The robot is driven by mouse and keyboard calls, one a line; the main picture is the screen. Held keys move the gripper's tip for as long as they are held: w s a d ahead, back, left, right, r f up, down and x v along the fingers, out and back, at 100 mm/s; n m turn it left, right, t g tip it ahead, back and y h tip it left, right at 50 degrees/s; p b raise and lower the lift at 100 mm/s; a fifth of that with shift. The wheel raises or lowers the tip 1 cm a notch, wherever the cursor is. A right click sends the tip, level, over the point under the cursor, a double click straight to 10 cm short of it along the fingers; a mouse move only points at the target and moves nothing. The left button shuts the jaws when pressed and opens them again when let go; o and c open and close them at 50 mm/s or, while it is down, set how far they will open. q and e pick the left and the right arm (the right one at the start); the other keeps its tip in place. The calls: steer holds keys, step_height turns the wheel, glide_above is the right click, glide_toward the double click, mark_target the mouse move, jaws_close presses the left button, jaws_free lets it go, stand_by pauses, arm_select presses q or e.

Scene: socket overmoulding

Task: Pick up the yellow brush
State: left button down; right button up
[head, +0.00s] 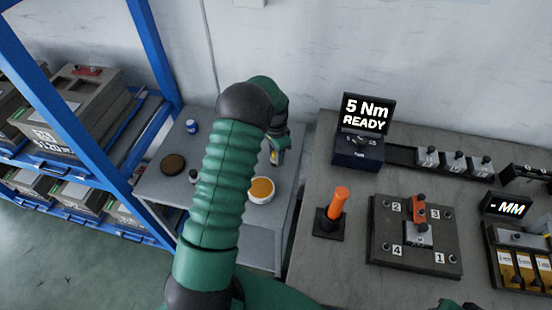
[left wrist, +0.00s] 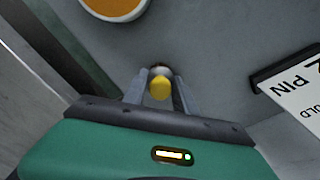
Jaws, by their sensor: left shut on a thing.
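The yellow brush (left wrist: 160,88) shows end-on in the left wrist view as a rounded yellow tip between the two grey fingers. My left gripper (left wrist: 161,92) is shut on it. In the head view my left arm reaches over the small grey side table, and the left gripper (head: 276,148) is at its back right, partly hidden by the wrist. Most of the brush is hidden, and I cannot tell whether it touches the table. My right gripper's fingers are not in view.
A white tub with orange contents (head: 261,190), a dark round disc (head: 173,164) and a blue can (head: 191,126) stand on the side table (head: 153,188). A blue rack (head: 150,50) is at left. The right workbench (head: 345,262) holds an orange-handled tool (head: 338,203) and a numbered plate (head: 385,245).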

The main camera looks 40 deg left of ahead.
arm_select(q)
steer(key=shift+a, duration=0.1)
step_height(320, 180, up, 10)
steer(key=shift+f, duration=0.1)
stand_by(0.3)
